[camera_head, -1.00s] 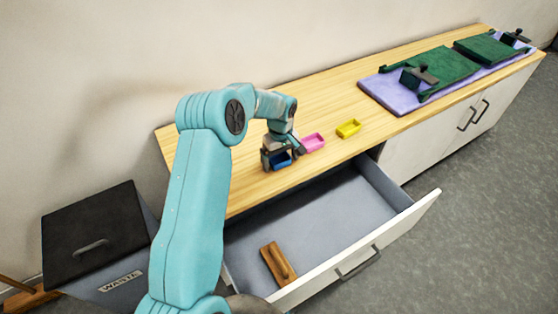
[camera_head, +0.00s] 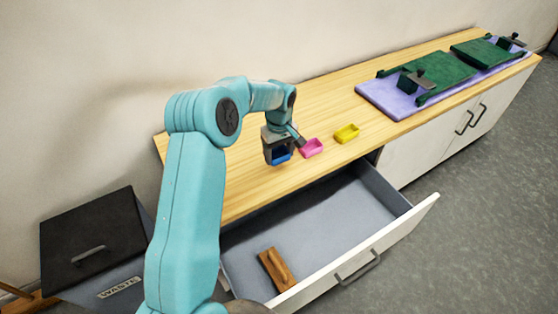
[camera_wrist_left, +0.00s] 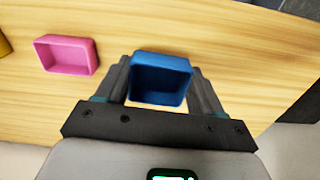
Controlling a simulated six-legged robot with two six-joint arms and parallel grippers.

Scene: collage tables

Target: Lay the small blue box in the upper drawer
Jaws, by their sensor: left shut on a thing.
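The small blue box (camera_head: 280,155) is an open-topped box held between the fingers of my left gripper (camera_head: 278,152), above the front part of the wooden counter. In the left wrist view the blue box (camera_wrist_left: 161,79) sits between the two dark fingers of the left gripper (camera_wrist_left: 160,90), which are shut on it. The upper drawer (camera_head: 318,232) is pulled open below the counter, with a grey inside and a white front. A brown wooden block with a raised grip (camera_head: 277,269) lies in its left part. My right gripper is not in view.
A pink box (camera_head: 312,148) and a yellow box (camera_head: 347,133) stand on the counter (camera_head: 330,97) right of the gripper. A purple mat (camera_head: 385,98) with green frames lies further right. A black-lidded waste bin (camera_head: 92,236) stands at left. Most of the drawer floor is clear.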

